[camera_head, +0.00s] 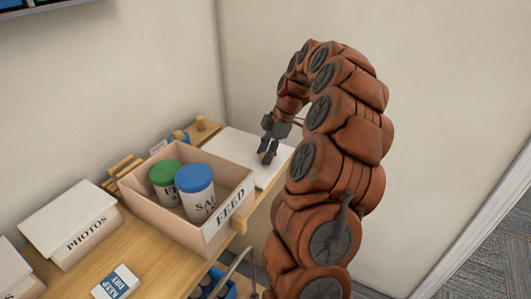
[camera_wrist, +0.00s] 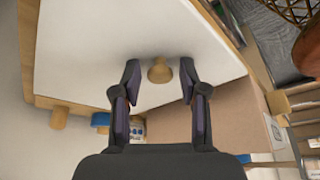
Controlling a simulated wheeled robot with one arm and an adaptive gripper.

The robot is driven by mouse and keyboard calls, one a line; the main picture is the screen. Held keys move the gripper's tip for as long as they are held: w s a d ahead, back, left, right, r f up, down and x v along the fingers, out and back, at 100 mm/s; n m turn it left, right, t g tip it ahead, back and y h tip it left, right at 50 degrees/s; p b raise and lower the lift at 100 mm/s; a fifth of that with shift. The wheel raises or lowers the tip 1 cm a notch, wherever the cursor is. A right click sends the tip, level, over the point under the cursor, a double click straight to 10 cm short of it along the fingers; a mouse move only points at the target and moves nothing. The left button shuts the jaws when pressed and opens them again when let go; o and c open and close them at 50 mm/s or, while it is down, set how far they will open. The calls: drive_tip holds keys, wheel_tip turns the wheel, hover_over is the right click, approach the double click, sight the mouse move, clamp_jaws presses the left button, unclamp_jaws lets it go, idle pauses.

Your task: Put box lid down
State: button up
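The white box lid (camera_head: 238,147) lies flat on the wooden surface just beyond the open box marked FEED (camera_head: 222,232). In the wrist view the lid (camera_wrist: 85,50) fills much of the picture, with a round wooden knob (camera_wrist: 160,72) on it. My gripper (camera_head: 267,156) is over the lid. Its fingers are open, one on each side of the knob, with a visible gap to it on both sides. The knob is hard to make out in the head view. The box holds a green-topped can (camera_head: 165,174) and a blue-topped can (camera_head: 194,178).
A lidded box marked PHOTOS (camera_head: 88,240) stands at the left, and a small blue-and-white packet (camera_head: 116,283) lies at the front. Wooden pieces (camera_head: 122,166) lie behind the FEED box. A wall stands close behind, and a blue container (camera_head: 222,288) is below the front edge.

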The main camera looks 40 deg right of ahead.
drive_tip(key=shift+r, duration=0.15)
drive_tip(key=b+v, duration=0.2)
drive_tip(key=v, duration=1)
idle(0.5)
idle(0.6)
drive_tip(key=s+a+r+m+g+h+p, duration=0.1)
drive_tip(key=s+a+m, duration=0.15)
drive_tip(key=a, duration=1.05)
drive_tip(key=s+a+r+m+g+p, duration=0.1)
drive_tip(key=s+a+m+p, duration=0.15)
drive_tip(key=a, duration=0.95)
drive_tip(key=s+a+f+m+h, duration=0.1)
drive_tip(key=s+a+f+m, duration=0.1)
drive_tip(key=s, duration=0.5)
drive_tip(key=s+a+f+m+g+h+p, duration=0.1)
drive_tip(key=s+a+f+m, duration=0.2)
drive_tip(key=s, duration=0.4)
drive_tip(key=s+a+f+m+h, duration=0.1)
drive_tip(key=s+a+f+m, duration=0.1)
drive_tip(key=s, duration=0.6)
drive_tip(key=shift+a+f+m+g, duration=0.4)
drive_tip(key=shift+f, duration=0.5)
